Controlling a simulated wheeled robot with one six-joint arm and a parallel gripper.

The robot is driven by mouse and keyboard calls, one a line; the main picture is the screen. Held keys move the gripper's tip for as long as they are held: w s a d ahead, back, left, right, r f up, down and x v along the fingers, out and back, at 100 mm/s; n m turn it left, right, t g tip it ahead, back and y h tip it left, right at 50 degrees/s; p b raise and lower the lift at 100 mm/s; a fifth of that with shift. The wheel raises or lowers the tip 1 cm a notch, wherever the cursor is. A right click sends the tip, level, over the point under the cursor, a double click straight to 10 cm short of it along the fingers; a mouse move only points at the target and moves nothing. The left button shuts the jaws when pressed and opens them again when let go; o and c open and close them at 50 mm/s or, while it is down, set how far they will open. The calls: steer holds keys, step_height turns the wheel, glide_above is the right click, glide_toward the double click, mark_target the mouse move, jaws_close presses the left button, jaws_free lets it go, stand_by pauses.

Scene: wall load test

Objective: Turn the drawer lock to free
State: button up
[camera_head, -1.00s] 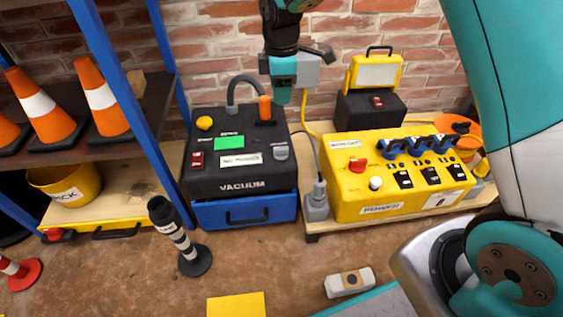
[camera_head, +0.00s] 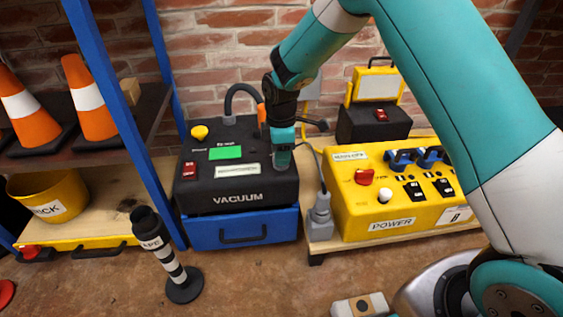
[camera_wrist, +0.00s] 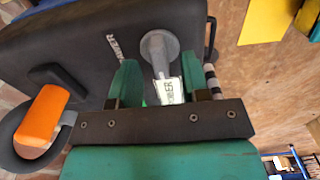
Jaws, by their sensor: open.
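The drawer lock is a grey round knob with a bar, on top of the black vacuum unit (camera_head: 225,188). In the wrist view the grey knob (camera_wrist: 158,42) shows just beyond and between my two green fingertips. A white label (camera_wrist: 170,91), partly readable, lies beside it. My gripper (camera_head: 283,160) is open and points down over the right side of the unit's top. It hides most of the knob in the head view. I cannot tell whether the fingers touch the knob. The blue drawer (camera_head: 215,231) under the unit looks shut.
An orange lever (camera_head: 261,112) and a dark hose (camera_head: 232,97) stand behind my gripper. A yellow power box (camera_head: 350,205) with switches is at the right, with a grey plug (camera_head: 320,218) between. A striped post (camera_head: 168,262) stands in front at the left.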

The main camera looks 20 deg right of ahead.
steer(key=shift+f, duration=0.6)
jaws_close()
